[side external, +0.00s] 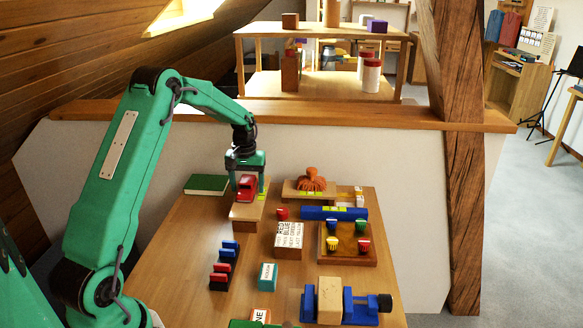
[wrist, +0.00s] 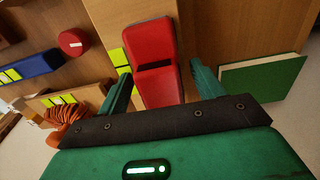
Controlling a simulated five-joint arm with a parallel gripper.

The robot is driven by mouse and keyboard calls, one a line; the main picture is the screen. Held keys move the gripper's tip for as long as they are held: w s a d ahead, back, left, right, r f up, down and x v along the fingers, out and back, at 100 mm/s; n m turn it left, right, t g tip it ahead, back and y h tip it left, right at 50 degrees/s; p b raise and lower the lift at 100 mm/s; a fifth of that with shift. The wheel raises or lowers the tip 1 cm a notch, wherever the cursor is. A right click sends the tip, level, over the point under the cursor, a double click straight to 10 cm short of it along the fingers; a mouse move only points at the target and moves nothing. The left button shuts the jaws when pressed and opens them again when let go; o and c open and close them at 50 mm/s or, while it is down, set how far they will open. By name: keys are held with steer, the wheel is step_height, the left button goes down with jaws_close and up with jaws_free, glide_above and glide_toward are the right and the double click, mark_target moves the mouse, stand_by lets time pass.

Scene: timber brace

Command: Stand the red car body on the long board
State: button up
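The red car body (side external: 246,187) is upright at the far end of the long pale board (side external: 247,214), and its underside appears to rest on the board. In the wrist view the car body (wrist: 158,70) lies between my two fingers, with the board (wrist: 112,14) beneath it. My gripper (side external: 248,185) points down around the car body. Narrow gaps show between the fingers and the car's sides in the wrist view (wrist: 160,72), so it looks open. Yellow-green marks (wrist: 120,62) show on the board beside the car. The car's exact contact with the board is partly hidden.
A green book (side external: 207,184) lies left of the board. Blue-and-red pieces (side external: 222,276) stand in front.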

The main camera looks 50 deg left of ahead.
mark_target(247, 179)
stand_by(0.3)
step_height(247, 179, up, 12)
steer(key=shift+r, duration=0.15)
stand_by(0.6)
steer(key=shift+d+r, duration=0.1)
stand_by(0.4)
